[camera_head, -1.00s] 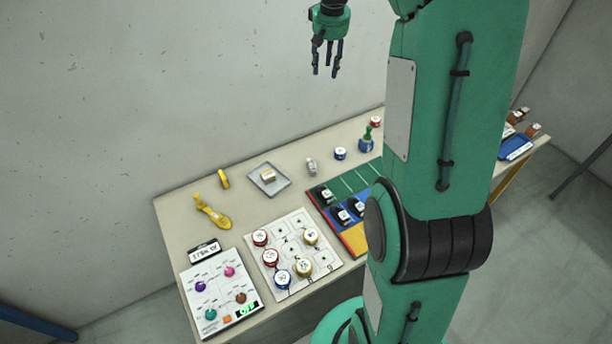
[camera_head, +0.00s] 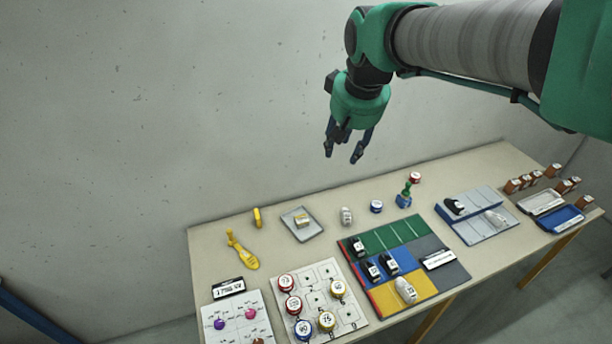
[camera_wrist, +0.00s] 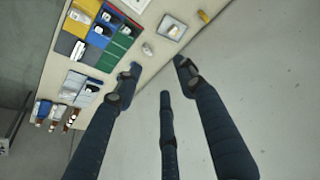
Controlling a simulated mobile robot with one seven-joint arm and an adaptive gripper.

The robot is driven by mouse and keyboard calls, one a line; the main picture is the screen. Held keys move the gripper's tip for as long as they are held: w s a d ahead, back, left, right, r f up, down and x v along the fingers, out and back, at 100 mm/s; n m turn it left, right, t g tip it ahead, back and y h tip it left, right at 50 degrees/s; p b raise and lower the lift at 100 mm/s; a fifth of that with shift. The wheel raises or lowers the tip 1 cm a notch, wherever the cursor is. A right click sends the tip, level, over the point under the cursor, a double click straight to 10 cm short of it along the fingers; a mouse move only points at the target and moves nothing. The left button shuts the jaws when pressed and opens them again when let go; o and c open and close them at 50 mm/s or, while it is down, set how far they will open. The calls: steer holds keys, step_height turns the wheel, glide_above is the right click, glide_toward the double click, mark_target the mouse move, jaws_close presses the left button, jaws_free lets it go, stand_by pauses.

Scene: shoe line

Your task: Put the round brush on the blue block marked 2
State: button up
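A small green-handled thing (camera_head: 407,187), possibly the round brush, stands upright on a blue base (camera_head: 403,202) near the back of the table. The base may be the blue block; I cannot read a number on it. A low round blue piece (camera_head: 376,207) with a pale top stands just left of it, its mark also too small to read. My gripper (camera_head: 343,156) hangs high above the table's back edge, left of and well above these. Its three fingers are spread and empty, as the wrist view (camera_wrist: 160,82) also shows.
A coloured board (camera_head: 395,246) with black and pale shoes lies mid-table. A grey tray (camera_head: 293,233), yellow shoe form (camera_head: 244,256) and number board (camera_head: 310,273) with round tins are left. A stepped grey-blue stand (camera_head: 472,229) and blue tray (camera_head: 560,220) are right. The wall rises behind.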

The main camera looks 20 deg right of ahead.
steer(key=s+a+f, duration=0.2)
steer(key=s+a, duration=0.2)
steer(key=s, duration=0.5)
steer(key=s+a+f+n+t, duration=0.1)
steer(key=s+a+f, duration=0.2)
steer(key=s, duration=0.6)
steer(key=shift+a+y, duration=0.4)
steer(key=shift+a, duration=0.5)
step_height(320, 180, down, 12)
steer(key=b, duration=1.2)
